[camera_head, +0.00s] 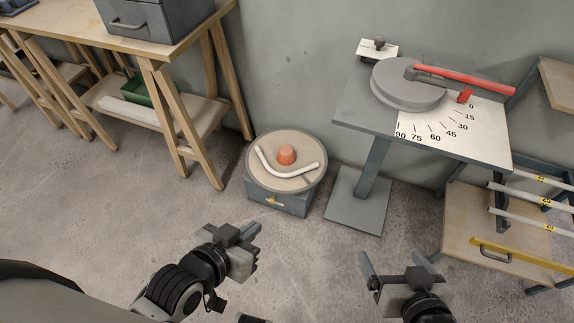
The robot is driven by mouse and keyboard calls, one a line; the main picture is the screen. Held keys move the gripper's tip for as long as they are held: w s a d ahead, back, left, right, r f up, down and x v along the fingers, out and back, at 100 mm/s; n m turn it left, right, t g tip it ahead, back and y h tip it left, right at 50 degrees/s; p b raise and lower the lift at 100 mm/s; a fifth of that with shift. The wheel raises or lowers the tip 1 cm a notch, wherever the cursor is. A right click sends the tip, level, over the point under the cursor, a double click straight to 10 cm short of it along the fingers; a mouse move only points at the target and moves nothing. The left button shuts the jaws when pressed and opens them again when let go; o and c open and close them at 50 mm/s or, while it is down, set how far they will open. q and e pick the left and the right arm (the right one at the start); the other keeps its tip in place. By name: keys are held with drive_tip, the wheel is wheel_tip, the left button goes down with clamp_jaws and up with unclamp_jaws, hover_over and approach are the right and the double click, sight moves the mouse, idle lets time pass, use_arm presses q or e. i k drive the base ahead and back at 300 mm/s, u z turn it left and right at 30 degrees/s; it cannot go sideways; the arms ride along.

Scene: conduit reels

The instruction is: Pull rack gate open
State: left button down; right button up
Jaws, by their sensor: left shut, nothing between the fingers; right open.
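The rack gate appears to be the yellow bar (535,257) across the front of the rack (455,215) at the right edge. A small handle (492,256) sits on the bar near its left end. Part of the rack and bar is cut off by the picture edge. My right gripper (394,262) is open and empty, left of the gate and apart from it. My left gripper (252,236) is shut and empty over the floor, far left of the gate.
White conduits (528,216) lie across the rack behind the bar. A bending stand (420,130) with a red lever (465,80) stands at the back. A round-topped reel box (280,195) sits on the floor. A wooden bench (130,45) stands left. The floor between is clear.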

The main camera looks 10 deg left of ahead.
sight(511, 252)
drive_tip(key=z, duration=0.05)
drive_tip(key=k, duration=1.25)
drive_tip(key=u, duration=0.15)
drive_tip(key=i, duration=0.55)
drive_tip(key=u, duration=0.5)
drive_tip(key=i, duration=0.95)
drive_tip(key=z, duration=1.75)
